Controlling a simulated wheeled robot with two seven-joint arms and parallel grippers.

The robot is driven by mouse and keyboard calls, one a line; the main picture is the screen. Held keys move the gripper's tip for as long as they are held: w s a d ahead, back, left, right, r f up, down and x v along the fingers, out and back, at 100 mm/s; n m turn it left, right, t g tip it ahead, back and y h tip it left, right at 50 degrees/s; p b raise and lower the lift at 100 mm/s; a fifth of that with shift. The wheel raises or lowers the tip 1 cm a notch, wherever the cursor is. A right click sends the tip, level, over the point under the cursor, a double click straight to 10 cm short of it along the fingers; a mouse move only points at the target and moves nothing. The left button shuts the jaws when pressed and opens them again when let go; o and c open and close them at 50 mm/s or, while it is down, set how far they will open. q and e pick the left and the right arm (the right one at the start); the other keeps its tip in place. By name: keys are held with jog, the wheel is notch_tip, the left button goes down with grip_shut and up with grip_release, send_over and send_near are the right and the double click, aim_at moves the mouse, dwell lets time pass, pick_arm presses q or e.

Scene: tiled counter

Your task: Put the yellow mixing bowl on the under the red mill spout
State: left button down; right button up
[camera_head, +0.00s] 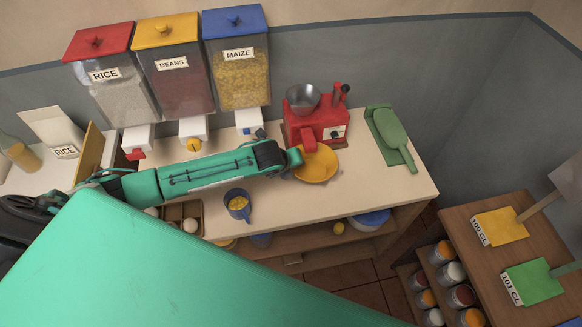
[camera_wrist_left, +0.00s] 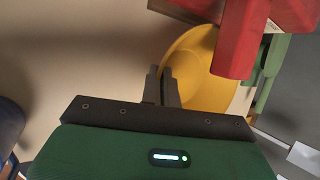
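The yellow mixing bowl (camera_head: 318,167) is on the counter at the front of the red mill (camera_head: 322,124), and the red spout (camera_head: 309,143) overlaps its back rim in the head view. My left gripper (camera_head: 297,158) reaches in from the left to the bowl's left rim. In the left wrist view the two dark fingers (camera_wrist_left: 161,86) are close together with the rim of the bowl (camera_wrist_left: 207,70) between them. The red spout (camera_wrist_left: 235,40) covers part of the bowl there. I cannot tell whether the bowl rests fully on the counter. My right gripper is not in view.
Rice, beans and maize dispensers (camera_head: 172,75) stand at the back left. A blue mug (camera_head: 238,204) and an egg tray (camera_head: 182,220) are near the front edge. A green scoop (camera_head: 390,132) lies right of the mill. The counter is clear in front of the bowl.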

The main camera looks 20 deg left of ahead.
pick_arm(q)
jog(key=shift+w+a, duration=0.25)
jog(key=shift+w, duration=0.15)
notch_tip(320, 180, down, 2)
jog(key=shift+s+f+p, duration=0.1)
jog(key=shift+f+p, duration=0.15)
jog(key=shift+p, duration=0.45)
jog(key=shift+f, duration=0.45)
jog(key=c, duration=1.7)
grip_release()
jog(key=shift+r, duration=0.1)
jog(key=b+v, duration=0.2)
jog(key=v, duration=0.9)
jog(key=shift+s+r, duration=0.25)
jog(key=shift+s, duration=0.1)
jog(key=shift+d, duration=0.1)
